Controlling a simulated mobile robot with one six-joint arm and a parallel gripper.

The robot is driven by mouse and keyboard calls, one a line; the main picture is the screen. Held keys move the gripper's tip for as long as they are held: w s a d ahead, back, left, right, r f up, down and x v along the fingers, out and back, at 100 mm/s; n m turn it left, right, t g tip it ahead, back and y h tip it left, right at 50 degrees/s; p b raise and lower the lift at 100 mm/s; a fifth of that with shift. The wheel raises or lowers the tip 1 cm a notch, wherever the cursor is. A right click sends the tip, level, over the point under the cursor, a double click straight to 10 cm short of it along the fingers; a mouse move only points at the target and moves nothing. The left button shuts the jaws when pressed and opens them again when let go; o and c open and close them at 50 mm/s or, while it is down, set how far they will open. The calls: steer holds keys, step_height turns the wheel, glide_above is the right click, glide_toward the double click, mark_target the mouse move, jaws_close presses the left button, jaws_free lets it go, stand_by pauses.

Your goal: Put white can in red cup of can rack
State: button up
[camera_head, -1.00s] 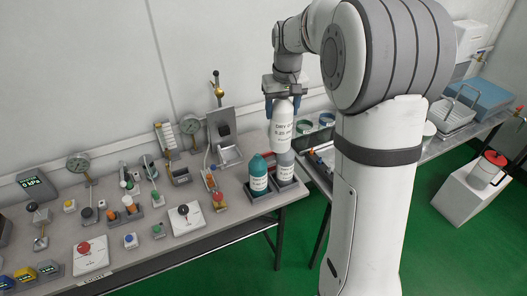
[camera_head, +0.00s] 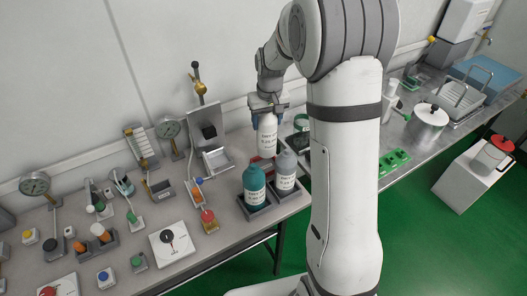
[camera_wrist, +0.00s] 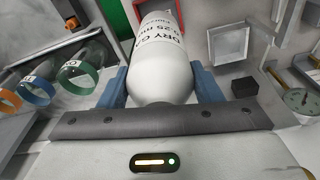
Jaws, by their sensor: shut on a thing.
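The white can (camera_head: 268,137) hangs upright in my gripper (camera_head: 267,107), with black print on its side. My gripper is shut on it near its top; in the wrist view the can (camera_wrist: 165,60) lies between the two blue fingers. A red square edge, seemingly the red cup (camera_head: 258,162) of the can rack, shows behind and below the can, mostly hidden. In the wrist view red edges (camera_wrist: 204,9) flank the can's far end. I cannot tell whether the can is inside it. The teal can (camera_head: 254,186) and grey can (camera_head: 286,172) stand in dark cups in front.
Coloured rings, including a green one (camera_wrist: 77,76), stand close to the gripper's left in the wrist view. A metal panel with a tray (camera_head: 217,158) is left of the cans. Gauges and switches crowd the left table. A metal pot (camera_head: 430,118) stands right of my arm.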

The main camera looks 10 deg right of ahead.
mark_target(268, 116)
step_height(268, 116, down, 7)
steer(key=shift+a+f+p, duration=0.1)
steer(key=shift+f+p, duration=0.05)
steer(key=shift+p, duration=0.2)
steer(key=shift+s, duration=0.1)
steer(key=shift+f, duration=0.15)
steer(key=o, duration=1.5)
steer(key=shift+c, duration=0.2)
steer(key=r, duration=0.4)
steer(key=s+r, duration=0.1)
steer(key=r, duration=0.3)
steer(key=r+b, duration=0.1)
steer(key=r, duration=0.3)
steer(key=shift+s+r, duration=0.1)
steer(key=shift+s, duration=0.2)
steer(key=s+r, duration=0.2)
steer(key=s, duration=1.1)
steer(key=s+r+m+t, duration=0.1)
steer(key=s+r, duration=0.2)
steer(key=s, duration=1.1)
steer(key=shift+a+r, duration=0.2)
steer(key=shift+r, duration=0.15)
